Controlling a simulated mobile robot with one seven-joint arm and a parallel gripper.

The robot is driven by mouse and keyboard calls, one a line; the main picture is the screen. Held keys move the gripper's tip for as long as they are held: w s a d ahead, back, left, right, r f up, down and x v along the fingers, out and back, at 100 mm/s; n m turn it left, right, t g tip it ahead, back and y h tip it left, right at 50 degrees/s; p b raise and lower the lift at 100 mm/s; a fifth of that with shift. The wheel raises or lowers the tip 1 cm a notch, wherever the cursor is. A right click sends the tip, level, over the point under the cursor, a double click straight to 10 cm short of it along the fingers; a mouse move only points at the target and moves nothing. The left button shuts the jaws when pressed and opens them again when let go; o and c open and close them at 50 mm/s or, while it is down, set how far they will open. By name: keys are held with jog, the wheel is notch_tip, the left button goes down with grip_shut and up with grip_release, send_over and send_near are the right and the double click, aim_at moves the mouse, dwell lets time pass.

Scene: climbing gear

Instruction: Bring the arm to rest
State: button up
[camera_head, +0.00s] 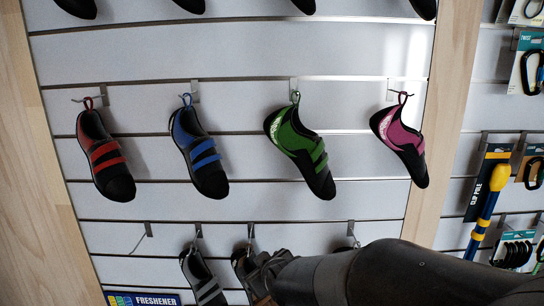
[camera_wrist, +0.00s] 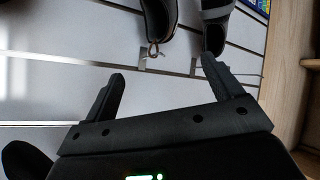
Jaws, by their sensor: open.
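My gripper (camera_wrist: 160,85) is open in the wrist view, with its two dark fingers spread apart and nothing between them. Beyond the fingertips, a dark shoe (camera_wrist: 160,18) hangs by a loop near a metal hook, and a grey-strapped shoe (camera_wrist: 216,20) is beside it. In the head view my dark arm reaches in from the lower right, and its end is in front of the lower row of shoes. A grey-strapped shoe (camera_head: 203,280) hangs just left of it. A brownish shoe (camera_head: 246,278) is partly hidden behind my arm's end.
Red (camera_head: 104,160), blue (camera_head: 199,155), green (camera_head: 300,150) and pink (camera_head: 402,140) shoes hang on hooks above my arm. An empty hook (camera_head: 147,231) is at lower left. Packaged gear (camera_head: 490,185) hangs at the right, beyond a wooden upright (camera_head: 443,120). A freshener sign (camera_head: 145,298) is at the bottom.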

jog(key=s+d+r+m+g+h, duration=0.1)
jog(key=s+d+m, duration=0.3)
jog(key=s+d, duration=0.4)
jog(key=s+d+r+m+g+h, duration=0.2)
jog(key=s+d, duration=0.6)
jog(key=s, duration=0.7)
notch_tip(320, 180, up, 3)
jog(key=m+g, duration=0.1)
jog(key=m, duration=0.1)
jog(key=shift+f+m+g+h, duration=0.15)
jog(key=shift+m+g+h, duration=0.15)
jog(key=shift+d, duration=0.7)
